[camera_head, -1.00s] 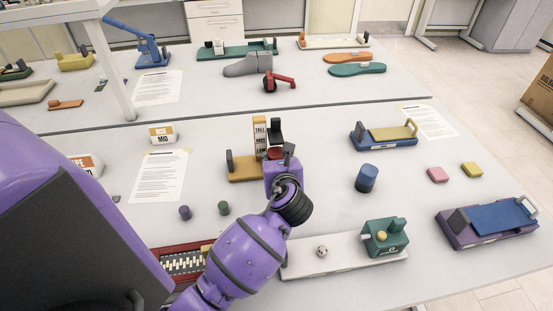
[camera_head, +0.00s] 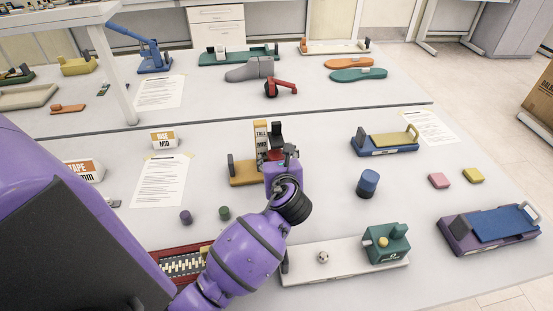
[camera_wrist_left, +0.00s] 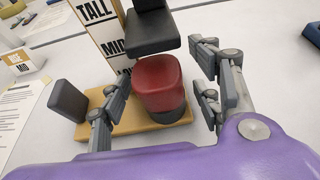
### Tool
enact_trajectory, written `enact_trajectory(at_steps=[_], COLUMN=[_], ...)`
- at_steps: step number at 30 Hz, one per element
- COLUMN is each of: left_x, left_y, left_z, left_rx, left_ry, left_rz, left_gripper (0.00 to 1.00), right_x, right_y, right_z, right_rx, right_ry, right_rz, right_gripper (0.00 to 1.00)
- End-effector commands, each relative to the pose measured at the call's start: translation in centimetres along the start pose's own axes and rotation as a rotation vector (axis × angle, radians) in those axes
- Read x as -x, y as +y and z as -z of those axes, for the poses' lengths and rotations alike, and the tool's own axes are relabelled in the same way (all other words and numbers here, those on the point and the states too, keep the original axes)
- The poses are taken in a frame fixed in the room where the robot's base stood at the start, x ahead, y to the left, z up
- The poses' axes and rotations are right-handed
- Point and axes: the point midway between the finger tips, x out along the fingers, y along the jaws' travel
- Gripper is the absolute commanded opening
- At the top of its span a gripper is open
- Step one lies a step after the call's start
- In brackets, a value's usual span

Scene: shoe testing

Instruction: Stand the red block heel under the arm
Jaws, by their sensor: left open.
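The red block heel (camera_wrist_left: 160,84) has a dark lower band and stands upright on the ochre base (camera_wrist_left: 187,127) of a gauge. The black arm (camera_wrist_left: 146,33) of the gauge hangs just above it; I cannot tell whether they touch. The height sign (camera_wrist_left: 101,36) reading TALL, MID and a partly hidden lower word stands behind it. My left gripper (camera_wrist_left: 163,95) is open, with fingers on both sides of the heel and gaps visible. In the head view, my left gripper (camera_head: 281,158) is at the gauge and mostly hides the heel. My right gripper is not in view.
A dark upright pad (camera_wrist_left: 68,101) stands on the base's left end. A blue cylinder (camera_head: 367,184), a pink block (camera_head: 439,181) and a yellow block (camera_head: 473,175) lie to the right. A white board (camera_head: 340,262) with a green box (camera_head: 386,245) is in front.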

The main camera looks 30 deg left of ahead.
Motion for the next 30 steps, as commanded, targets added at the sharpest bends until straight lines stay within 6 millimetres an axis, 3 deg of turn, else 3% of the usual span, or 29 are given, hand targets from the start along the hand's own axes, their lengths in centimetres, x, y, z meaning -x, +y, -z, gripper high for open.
enact_trajectory(at_steps=[8, 21, 30], left_x=[1.6, 10.3, 12.1], left_y=[0.0, -0.1, 0.0], left_z=[0.1, 0.1, 0.0], left_rx=[0.0, 0.001, 0.0], left_ry=[0.0, 0.002, 0.001], left_rz=[0.001, 0.002, 0.0], left_gripper=[0.58, 0.58, 0.58], right_x=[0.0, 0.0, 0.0], right_y=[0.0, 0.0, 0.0], right_z=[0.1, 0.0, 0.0], right_rx=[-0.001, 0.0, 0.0], right_ry=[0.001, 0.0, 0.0], right_rz=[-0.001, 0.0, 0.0], right_gripper=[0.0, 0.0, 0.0])
